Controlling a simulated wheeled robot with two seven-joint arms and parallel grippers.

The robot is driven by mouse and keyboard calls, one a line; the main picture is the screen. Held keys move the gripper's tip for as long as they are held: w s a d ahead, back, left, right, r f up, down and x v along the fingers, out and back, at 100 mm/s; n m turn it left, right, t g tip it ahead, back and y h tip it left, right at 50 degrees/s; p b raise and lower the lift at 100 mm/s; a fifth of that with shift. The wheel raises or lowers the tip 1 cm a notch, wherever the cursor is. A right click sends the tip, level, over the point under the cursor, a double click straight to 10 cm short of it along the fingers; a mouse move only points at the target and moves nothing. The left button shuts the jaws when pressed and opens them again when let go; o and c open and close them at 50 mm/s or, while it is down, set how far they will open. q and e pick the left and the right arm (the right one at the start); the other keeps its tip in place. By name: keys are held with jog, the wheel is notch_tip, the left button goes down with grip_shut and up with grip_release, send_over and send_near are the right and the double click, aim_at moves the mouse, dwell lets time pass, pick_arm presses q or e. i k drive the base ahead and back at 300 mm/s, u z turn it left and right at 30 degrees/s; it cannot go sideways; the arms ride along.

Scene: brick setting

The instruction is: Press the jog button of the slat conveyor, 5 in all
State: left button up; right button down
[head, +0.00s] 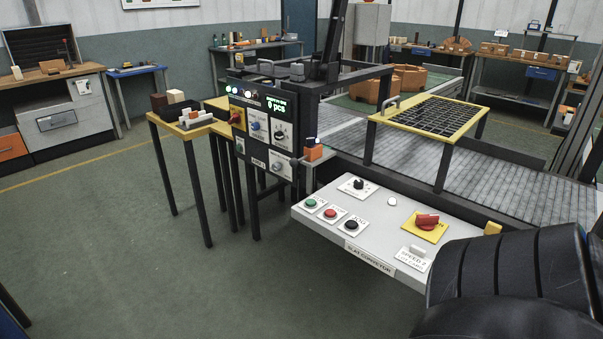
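The slat conveyor's light grey control panel (375,238) is at the lower centre right, with a "SLAT CONVEYOR" label on its front edge. On it a green button (311,202), a red button (331,212) and a black button (350,223) stand in a row on white plates. The black one is rightmost; its small label looks like "JOG". Nothing touches the buttons. A black ribbed link of my arm (525,265) fills the lower right corner and covers the panel's right end. Neither gripper's fingers show.
The panel also bears a black knob (358,184), a white button (392,201), and a red switch on a yellow plate (427,220). The slat belt (420,165) runs behind. A yellow-framed guard (430,112) stands over it. The floor at left front is clear.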

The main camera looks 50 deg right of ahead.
aim_at(350, 224)
jog(key=z, duration=0.7)
jog(key=i, duration=1.4)
jog(key=z, duration=1.65)
jog(key=i, duration=0.4)
jog(key=z, duration=0.3)
